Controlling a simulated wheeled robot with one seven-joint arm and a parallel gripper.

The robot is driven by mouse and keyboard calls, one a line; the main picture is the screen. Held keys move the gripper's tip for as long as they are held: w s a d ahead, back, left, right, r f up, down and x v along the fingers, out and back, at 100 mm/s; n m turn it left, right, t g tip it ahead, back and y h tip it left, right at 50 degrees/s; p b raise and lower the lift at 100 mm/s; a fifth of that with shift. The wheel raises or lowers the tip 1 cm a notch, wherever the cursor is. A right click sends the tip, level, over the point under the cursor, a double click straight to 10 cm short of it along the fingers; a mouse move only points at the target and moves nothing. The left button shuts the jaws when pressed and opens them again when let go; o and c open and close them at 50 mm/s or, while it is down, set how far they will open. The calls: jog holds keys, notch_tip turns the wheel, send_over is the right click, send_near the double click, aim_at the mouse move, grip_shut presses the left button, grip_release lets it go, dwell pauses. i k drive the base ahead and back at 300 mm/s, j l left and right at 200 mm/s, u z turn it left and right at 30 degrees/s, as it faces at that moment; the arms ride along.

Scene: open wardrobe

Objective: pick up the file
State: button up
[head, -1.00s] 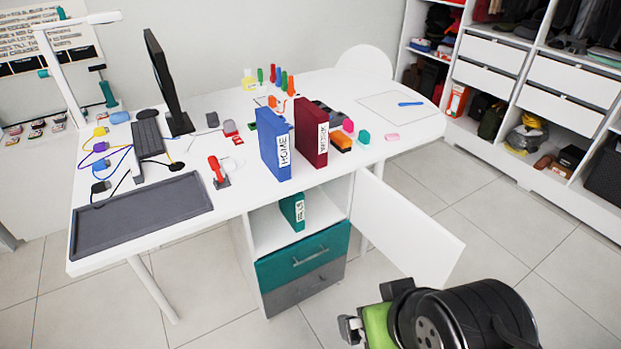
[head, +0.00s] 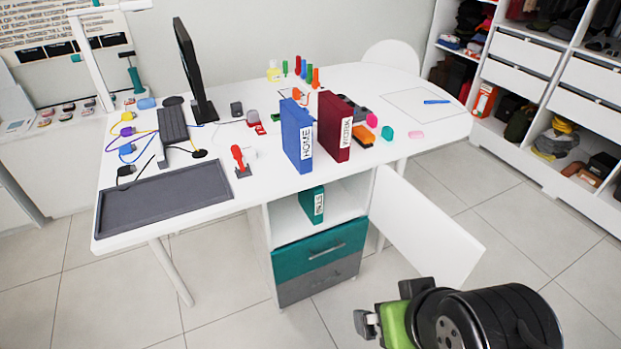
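A blue file (head: 297,137) labelled HOME stands upright on the white desk (head: 235,190) near its front edge. A dark red file (head: 334,127) with a white label stands upright just right of it. A teal file (head: 312,205) stands in the open compartment under the desktop. My gripper (head: 366,324) is low at the bottom, in front of the desk and apart from all the files. Its fingers are small and partly hidden by the green and black wrist, so I cannot tell whether they are open.
The white cabinet door (head: 425,228) hangs open to the right of the compartment, near my arm. A teal drawer (head: 318,250) and a grey drawer lie below it. A grey tray (head: 165,205) and a monitor (head: 193,75) are on the left. Tiled floor is clear in front.

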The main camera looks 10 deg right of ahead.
aim_at(296, 125)
jog(key=i+j, duration=0.95)
jog(key=j, duration=0.2)
jog(key=i+j, duration=0.5)
jog(key=j+z, duration=0.05)
jog(key=j, duration=0.05)
